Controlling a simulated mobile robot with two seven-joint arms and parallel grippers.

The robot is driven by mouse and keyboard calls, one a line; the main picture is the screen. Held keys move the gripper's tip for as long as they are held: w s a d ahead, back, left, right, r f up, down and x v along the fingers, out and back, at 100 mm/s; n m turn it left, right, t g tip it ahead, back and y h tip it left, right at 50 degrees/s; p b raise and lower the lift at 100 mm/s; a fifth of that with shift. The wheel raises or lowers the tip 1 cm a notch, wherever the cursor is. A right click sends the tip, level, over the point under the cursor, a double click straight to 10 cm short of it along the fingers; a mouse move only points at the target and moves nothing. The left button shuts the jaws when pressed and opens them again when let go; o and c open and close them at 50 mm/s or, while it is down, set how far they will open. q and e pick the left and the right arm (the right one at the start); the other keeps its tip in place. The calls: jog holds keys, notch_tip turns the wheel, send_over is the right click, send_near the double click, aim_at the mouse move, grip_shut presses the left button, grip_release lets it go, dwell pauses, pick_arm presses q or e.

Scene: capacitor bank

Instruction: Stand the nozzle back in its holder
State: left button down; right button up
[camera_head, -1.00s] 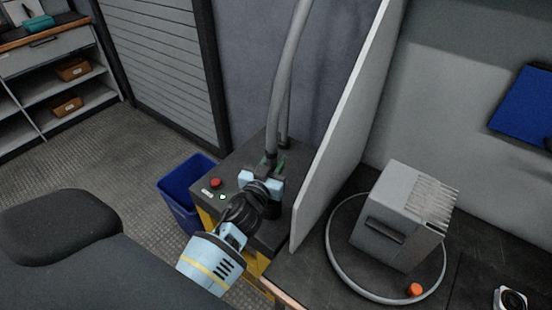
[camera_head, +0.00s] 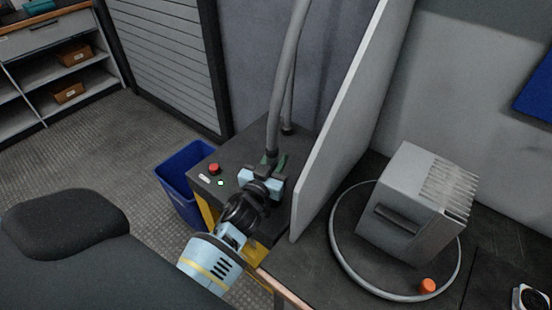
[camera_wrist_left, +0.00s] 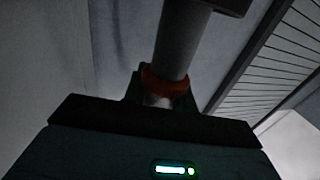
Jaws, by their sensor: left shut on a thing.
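My left gripper (camera_head: 263,180), with light blue fingers, is shut on the nozzle (camera_head: 272,153), the lower end of a thick grey hose. It is over the dark-topped cabinet (camera_head: 235,160). In the left wrist view the nozzle (camera_wrist_left: 180,50) is a grey tube with an orange-red ring, running upright between the dark fingers. A green part (camera_head: 282,161) shows just behind the gripper; I cannot tell whether it belongs to the holder. The nozzle's lower tip is hidden by the gripper and wrist. My right gripper is not in view.
A second grey pipe (camera_head: 288,115) meets the cabinet top behind the hose. A red button (camera_head: 214,169) is at its left. A blue bin (camera_head: 185,178) stands left. A pale partition (camera_head: 345,125) rises close right, with a grey finned box (camera_head: 405,205) on the bench beyond.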

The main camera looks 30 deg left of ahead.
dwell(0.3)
pick_arm(q)
jog(key=c, duration=1.4)
grip_release()
jog(key=o, duration=0.3)
jog(key=shift+o, duration=0.2)
jog(key=shift+f, duration=0.1)
jog(key=shift+s, duration=0.1)
jog(key=s+d, duration=0.1)
jog(key=s, duration=0.6)
jog(key=shift+s, duration=0.3)
